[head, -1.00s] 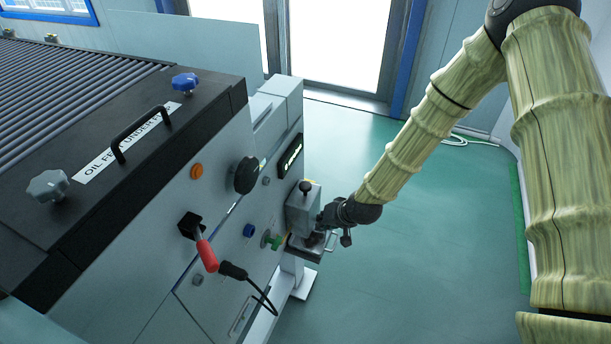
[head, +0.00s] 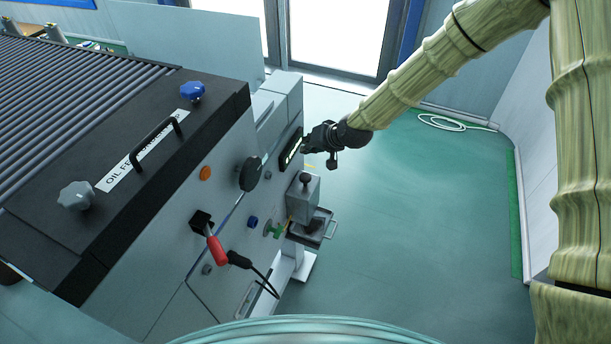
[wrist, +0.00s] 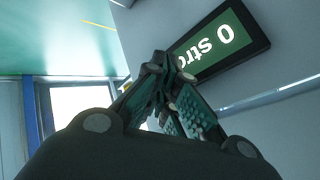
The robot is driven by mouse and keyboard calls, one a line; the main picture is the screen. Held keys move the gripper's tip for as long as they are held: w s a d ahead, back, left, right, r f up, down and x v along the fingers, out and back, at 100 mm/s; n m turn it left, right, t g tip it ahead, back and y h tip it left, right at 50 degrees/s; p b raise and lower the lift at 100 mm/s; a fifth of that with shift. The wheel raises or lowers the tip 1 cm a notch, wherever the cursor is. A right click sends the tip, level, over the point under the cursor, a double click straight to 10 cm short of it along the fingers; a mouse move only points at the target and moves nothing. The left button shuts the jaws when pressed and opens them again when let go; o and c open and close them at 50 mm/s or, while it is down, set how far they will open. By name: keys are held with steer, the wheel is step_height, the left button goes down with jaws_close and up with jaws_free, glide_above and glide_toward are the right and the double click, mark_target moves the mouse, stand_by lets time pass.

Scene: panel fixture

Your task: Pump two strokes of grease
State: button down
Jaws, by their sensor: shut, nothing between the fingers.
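The grease pump appears to be the small grey box (head: 302,196) with a black knob (head: 305,178) on top, on the right end of the panel. A tray-like part with a handle (head: 328,231) sits at its base. A dark display (head: 291,150) is on the panel above the pump; in the wrist view the display (wrist: 222,42) reads "0 stro", the rest hidden by my fingers. My gripper (head: 308,146) is shut and empty, above the pump and close to the display. Its fingertips (wrist: 165,62) show beside the display's edge.
The panel carries a red-handled lever (head: 216,249), a black knob (head: 250,174), an orange button (head: 205,173), a blue button (head: 252,222) and a green part (head: 279,231). A cable hangs below. The green floor (head: 400,230) right of the panel is clear.

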mark_target(308, 175)
steer(key=shift+f, duration=0.1)
steer(key=shift+f+b, duration=2.15)
steer(key=shift+f, duration=2.2)
steer(key=shift+f, duration=0.1)
steer(key=shift+f+b, duration=0.3)
steer(key=shift+b, duration=0.05)
steer(key=shift+s+f+b, duration=0.1)
steer(key=shift+f+b, duration=0.85)
steer(key=shift+f, duration=0.3)
steer(key=shift+r, duration=0.1)
steer(key=shift+r+p, duration=0.7)
steer(key=shift+r, duration=0.9)
steer(key=shift+r, duration=0.1)
